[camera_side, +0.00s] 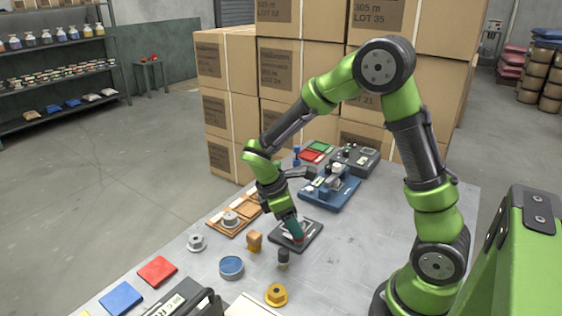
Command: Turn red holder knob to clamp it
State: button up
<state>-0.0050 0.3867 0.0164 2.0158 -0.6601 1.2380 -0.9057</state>
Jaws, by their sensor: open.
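My gripper (294,231) points down over a dark grey plate (314,229) near the middle of the table. Its fingertips are small here and are at or just above the plate. A small reddish spot (300,239) shows right at the fingertips. It may be the red knob, but it is too small and too covered to be sure. The gripper is open. I cannot tell whether its fingers stand around the red part or touch it. The holder's details are mostly hidden by the gripper.
A blue fixture (342,194) stands behind the plate to the right. A wooden tray (226,228) with a spool lies to the left. Table right is clear.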

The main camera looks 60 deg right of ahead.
jog(key=shift+x, duration=1.65)
jog(key=c, duration=1)
jog(key=shift+c, duration=0.2)
jog(key=m, duration=0.2)
jog(key=m+y, duration=0.1)
jog(key=m, duration=0.1)
jog(key=shift+w+d+m+g+y, duration=0.1)
jog(key=shift+m+g+y, duration=0.2)
jog(key=shift+g, duration=0.1)
jog(key=shift+r+m+y, duration=0.1)
jog(key=shift+m+y, duration=0.5)
jog(key=shift+m, duration=1)
